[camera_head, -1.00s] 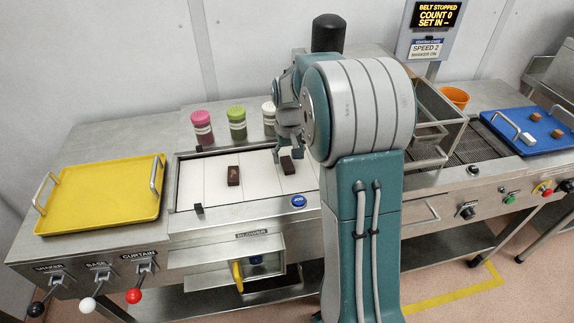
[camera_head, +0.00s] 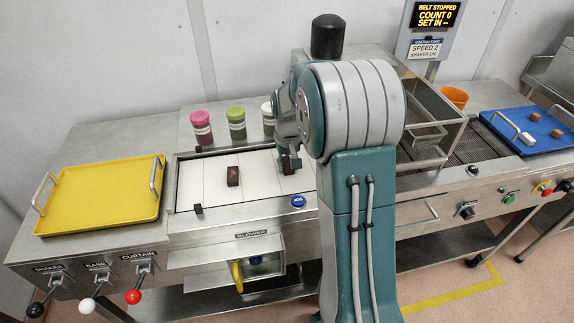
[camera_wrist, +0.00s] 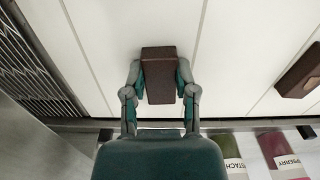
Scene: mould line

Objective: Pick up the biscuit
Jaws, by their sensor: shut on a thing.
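A dark brown block, the biscuit (camera_wrist: 158,75), is between the two fingers of my gripper (camera_wrist: 160,82) in the wrist view, with a finger against each side. In the head view my gripper (camera_head: 289,160) is low over the white belt (camera_head: 208,183), and the biscuit there is mostly hidden by the fingers. I cannot tell whether it is clear of the belt. A second dark brown block (camera_head: 233,176) lies on the belt to the left; it also shows at the right edge of the wrist view (camera_wrist: 300,72).
Shaker jars with pink (camera_head: 201,128), green (camera_head: 237,123) and white (camera_head: 268,118) lids stand behind the belt. A yellow tray (camera_head: 100,222) is at left. A blue tray (camera_head: 548,140) with small pieces and an orange cup (camera_head: 454,97) are at right.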

